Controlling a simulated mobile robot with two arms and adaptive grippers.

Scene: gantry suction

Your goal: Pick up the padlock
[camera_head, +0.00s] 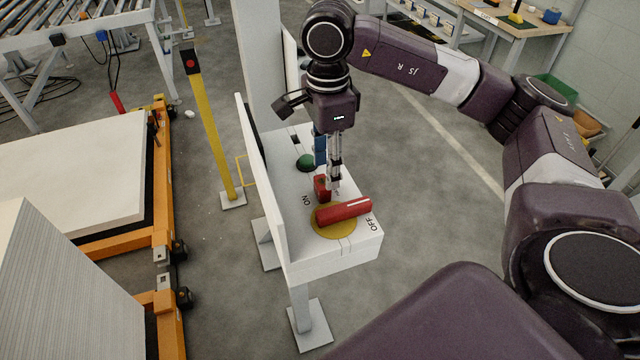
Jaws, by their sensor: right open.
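A small red block that looks like the padlock (321,187) sits on the white control box (345,258), just behind the red switch handle (345,209). The handle lies across a yellow disc (330,226) between the ON and OFF marks. My right gripper (334,185) points down over the box, its fingers close to the red block's right side. It is open. I cannot tell whether a finger touches the block. A shackle is not clearly visible. My left gripper is out of view.
A green knob (305,162) and a blue item (320,150) are behind the block. A white upright panel (262,190) edges the box's left side. A yellow post (212,130) and orange-framed pallet station (110,240) stand left. Floor right of the box is clear.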

